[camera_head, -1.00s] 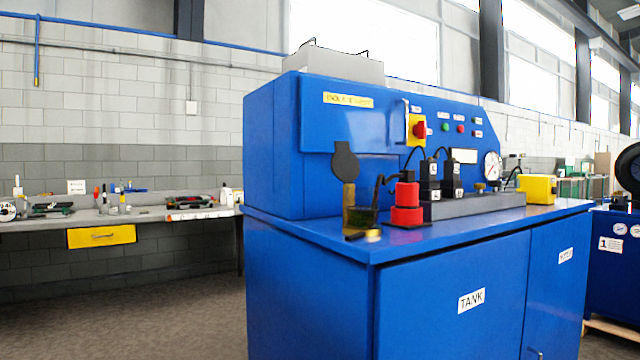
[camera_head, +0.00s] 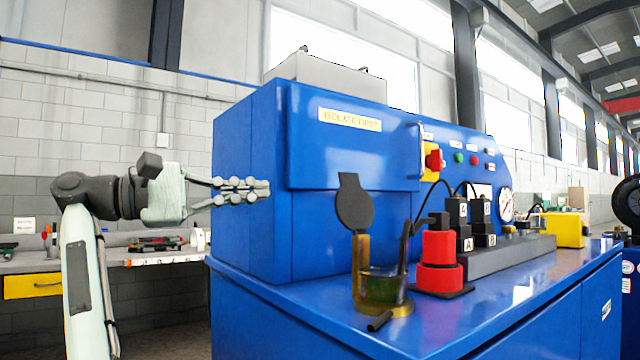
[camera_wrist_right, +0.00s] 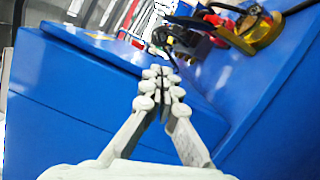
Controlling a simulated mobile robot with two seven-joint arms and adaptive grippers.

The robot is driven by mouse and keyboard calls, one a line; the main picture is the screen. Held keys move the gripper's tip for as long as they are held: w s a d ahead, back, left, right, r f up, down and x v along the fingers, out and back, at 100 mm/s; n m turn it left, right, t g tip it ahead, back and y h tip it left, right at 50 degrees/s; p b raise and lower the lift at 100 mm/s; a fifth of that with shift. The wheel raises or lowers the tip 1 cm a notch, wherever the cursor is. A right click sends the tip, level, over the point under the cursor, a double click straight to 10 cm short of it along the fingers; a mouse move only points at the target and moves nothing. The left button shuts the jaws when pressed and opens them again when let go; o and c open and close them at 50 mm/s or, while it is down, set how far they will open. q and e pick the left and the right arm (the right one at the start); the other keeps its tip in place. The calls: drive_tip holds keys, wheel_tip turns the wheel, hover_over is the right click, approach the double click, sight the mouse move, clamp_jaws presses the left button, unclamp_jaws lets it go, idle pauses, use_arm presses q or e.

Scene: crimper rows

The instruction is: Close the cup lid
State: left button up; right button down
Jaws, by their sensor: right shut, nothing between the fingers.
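The cup (camera_head: 383,289) is a small dark amber glass on a brass base, at the front left of the blue bench top. Its black round lid (camera_head: 355,205) stands upright and open on a brass post at the cup's left side. My right gripper (camera_head: 262,190) is shut and empty, left of the lid and at about its height, clearly apart from it in the head view. Its pale fingers (camera_wrist_right: 163,78) also show together in the right wrist view, with nothing between them. My left gripper is not in view.
A red block (camera_head: 438,262) and black labelled blocks (camera_head: 470,222) stand right of the cup. A short dark rod (camera_head: 380,321) lies in front of it. The blue cabinet (camera_head: 262,130) rises behind. A grey workbench (camera_head: 125,262) is at the left.

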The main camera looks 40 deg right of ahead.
sight(349, 203)
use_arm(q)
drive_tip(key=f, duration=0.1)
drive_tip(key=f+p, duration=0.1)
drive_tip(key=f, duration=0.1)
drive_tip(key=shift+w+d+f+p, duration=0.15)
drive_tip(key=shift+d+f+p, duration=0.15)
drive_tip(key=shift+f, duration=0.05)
use_arm(e)
drive_tip(key=s+d+r, duration=0.1)
drive_tip(key=s+d, duration=0.6)
drive_tip(key=d, duration=0.1)
drive_tip(key=shift+s+d+r, duration=0.2)
drive_tip(key=shift+d+r, duration=0.15)
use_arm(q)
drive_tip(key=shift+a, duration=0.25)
